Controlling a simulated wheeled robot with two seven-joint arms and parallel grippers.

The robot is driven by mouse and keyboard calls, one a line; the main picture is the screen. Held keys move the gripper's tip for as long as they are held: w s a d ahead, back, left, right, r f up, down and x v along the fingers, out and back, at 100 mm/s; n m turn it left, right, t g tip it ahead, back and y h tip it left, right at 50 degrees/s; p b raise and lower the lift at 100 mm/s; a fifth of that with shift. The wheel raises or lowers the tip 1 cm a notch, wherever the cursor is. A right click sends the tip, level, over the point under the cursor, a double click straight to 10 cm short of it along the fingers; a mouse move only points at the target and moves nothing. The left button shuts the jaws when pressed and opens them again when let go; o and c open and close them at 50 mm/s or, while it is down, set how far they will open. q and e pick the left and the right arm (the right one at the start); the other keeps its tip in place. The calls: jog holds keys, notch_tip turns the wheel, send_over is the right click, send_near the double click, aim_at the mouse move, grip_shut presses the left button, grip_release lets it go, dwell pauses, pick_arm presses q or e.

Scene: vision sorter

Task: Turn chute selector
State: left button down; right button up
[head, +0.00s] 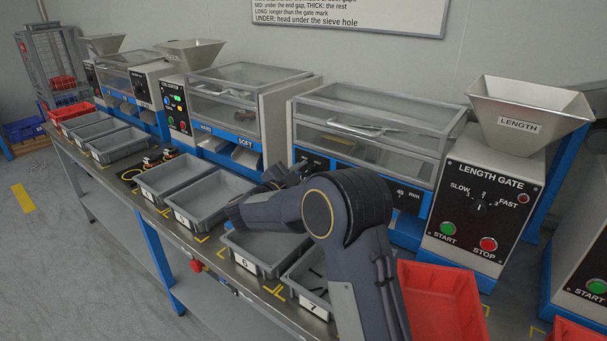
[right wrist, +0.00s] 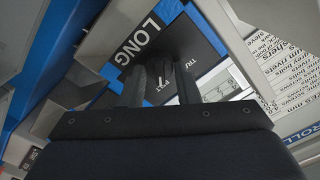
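The length gate (head: 479,208) stands at the right in the head view, with a glass-topped box to its left. In the right wrist view, a black panel (right wrist: 198,47) with partly hidden lettering lies beside a LONG label (right wrist: 138,42). A small dark selector knob (right wrist: 160,74) shows between my right fingertips. My right gripper (right wrist: 162,82) has its fingers apart, one on each side of the knob; I cannot tell whether they touch it. In the head view my right forearm and wrist largely hide the gripper (head: 283,177) and the selector. My left gripper is not in view.
Grey bins, among them bin 6 (head: 262,250) and bin 7 (head: 308,284), line the bench's front edge below my right arm. A red bin (head: 440,303) stands right of the arm. Steel hoppers (head: 527,112) and other machines stand along the back.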

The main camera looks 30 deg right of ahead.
jog(key=c, duration=0.5)
jog(key=shift+r+p, duration=0.15)
jog(key=shift+p, duration=0.55)
jog(key=n+p, duration=0.5)
jog(key=p, duration=0.1)
jog(key=n+p, duration=0.5)
jog(key=p, duration=0.2)
jog(key=shift+w+a+r, duration=0.1)
jog(key=shift+w, duration=0.1)
jog(key=n+p, duration=0.2)
jog(key=n, duration=0.1)
jog(key=shift+n+p, duration=0.3)
jog(key=shift+p, duration=0.05)
jog(key=shift+f+n+p, duration=0.25)
jog(key=shift+n+p, duration=0.4)
jog(key=shift+n, duration=0.45)
jog(key=shift+w, duration=0.1)
jog(key=o, duration=0.7)
jog(key=shift+a, duration=0.1)
